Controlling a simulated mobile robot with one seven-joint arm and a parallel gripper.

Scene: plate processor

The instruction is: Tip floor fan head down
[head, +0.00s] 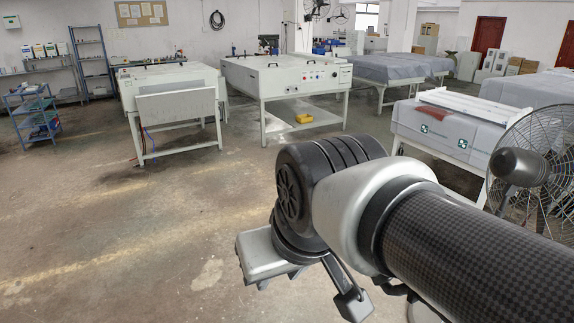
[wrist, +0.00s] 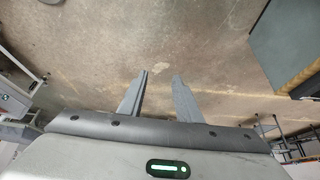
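The floor fan (head: 556,140) stands at the right edge of the head view, partly cut off. Its round wire cage is upright, and its dark motor housing (head: 520,167) points toward me. My arm covers the area below it, so its stand is mostly hidden. My gripper shows in the wrist view (wrist: 161,80) with its two fingers apart and nothing between them. The fan cannot be made out in the wrist view.
A white table with grey wrapped goods (head: 450,125) stands just behind the fan. Two white processor machines (head: 290,82) (head: 170,90) stand farther back. A blue shelf cart (head: 36,118) is at the far left. The concrete floor at left and centre is clear.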

